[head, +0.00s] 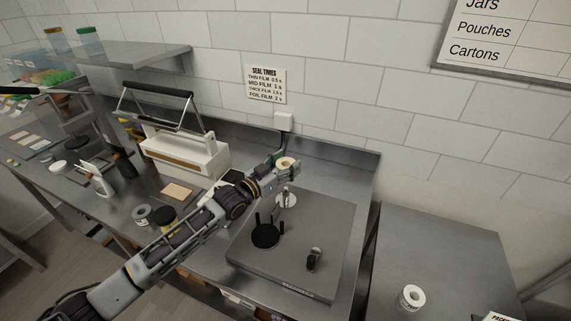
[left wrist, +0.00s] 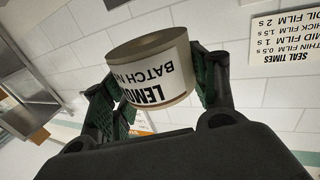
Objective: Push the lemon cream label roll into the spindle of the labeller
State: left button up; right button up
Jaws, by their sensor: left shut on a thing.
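The lemon cream label roll (head: 286,162) is a cream ring held up at the tip of my left gripper (head: 284,168). In the left wrist view the roll (left wrist: 155,70) sits between the green-padded fingers, its printed label upside down and partly readable as "LEMO" and "BATCH N". My left gripper is shut on it. The labeller (head: 325,225) is a flat grey plate on the steel bench. A pale round disc with an upright silver post, seemingly the spindle (head: 287,199), stands at its back. The roll appears above and behind this post, apart from it. My right gripper is not in view.
A black disc with upright pins (head: 265,236) and a small dark knob (head: 314,259) stand on the labeller. A bag sealer (head: 185,150) stands to the left. Another white roll (head: 411,297) lies on the right-hand table (head: 450,245), which is otherwise largely clear.

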pick_arm(q)
jog(key=b, duration=0.4)
send_over(285, 189)
jog(key=shift+w+d+f, duration=0.1)
jog(key=shift+w+f, duration=0.05)
jog(key=shift+f, duration=1.3)
jog(key=shift+w+d+f, duration=0.1)
jog(key=shift+f, duration=1.3)
jog(key=shift+p, duration=0.55)
jog(key=shift+f+b, duration=0.9)
jog(key=shift+f, duration=0.55)
dwell(0.5)
jog(key=o, duration=1.5)
jog(key=shift+s+f, duration=0.1)
jog(key=shift+a+f, duration=0.1)
jog(key=shift+s, duration=0.1)
